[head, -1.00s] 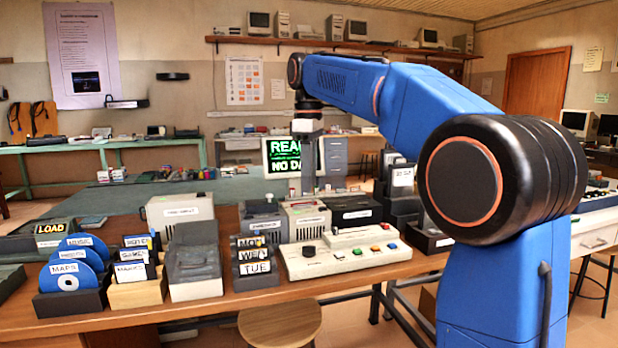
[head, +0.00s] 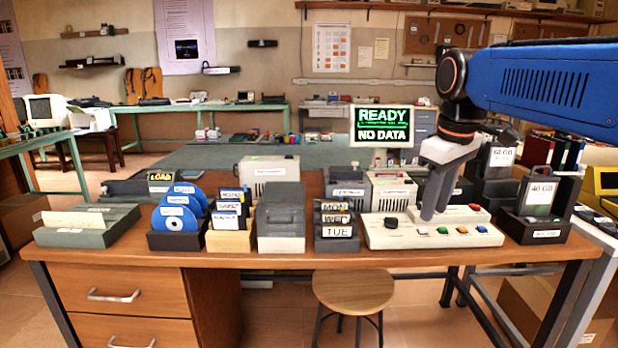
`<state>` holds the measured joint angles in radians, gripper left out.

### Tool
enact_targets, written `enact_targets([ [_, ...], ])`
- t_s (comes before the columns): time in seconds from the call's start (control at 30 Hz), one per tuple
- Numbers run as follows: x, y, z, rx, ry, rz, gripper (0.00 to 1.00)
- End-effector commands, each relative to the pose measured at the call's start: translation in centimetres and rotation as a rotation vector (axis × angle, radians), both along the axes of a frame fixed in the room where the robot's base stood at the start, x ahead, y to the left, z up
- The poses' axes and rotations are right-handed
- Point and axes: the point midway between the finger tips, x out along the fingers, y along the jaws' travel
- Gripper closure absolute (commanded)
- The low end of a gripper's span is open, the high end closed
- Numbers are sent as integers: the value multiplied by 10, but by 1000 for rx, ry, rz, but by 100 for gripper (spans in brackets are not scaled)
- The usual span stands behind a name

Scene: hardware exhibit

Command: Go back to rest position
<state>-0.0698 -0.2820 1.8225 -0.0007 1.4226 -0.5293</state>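My gripper (head: 434,214) is grey and points down at the end of my blue arm in the head view. Its tips appear in front of or just above the cream control box (head: 400,240), which has coloured buttons; I cannot tell whether they touch it. Nothing shows in its fingers, but the gap between them is too unclear to judge. Behind it a monitor (head: 382,126) reads READY and NO DATA.
The wooden desk (head: 285,254) holds blue discs (head: 177,218), labelled card holders (head: 230,210), a MON/WED/TUE block (head: 336,222) and a 40 GB drive (head: 540,195) in a dark dock. A stool (head: 353,290) stands in front.

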Motion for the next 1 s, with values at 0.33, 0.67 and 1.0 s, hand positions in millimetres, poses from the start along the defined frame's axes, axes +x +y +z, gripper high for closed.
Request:
enact_targets([
  [0.33, -91, -16, -80, 57, -99, -252, 70],
  [0.67, -166, -26, -171, 127, -188, -477, 70],
  [1.0, -194, -28, -213, 163, -225, -575, 70],
])
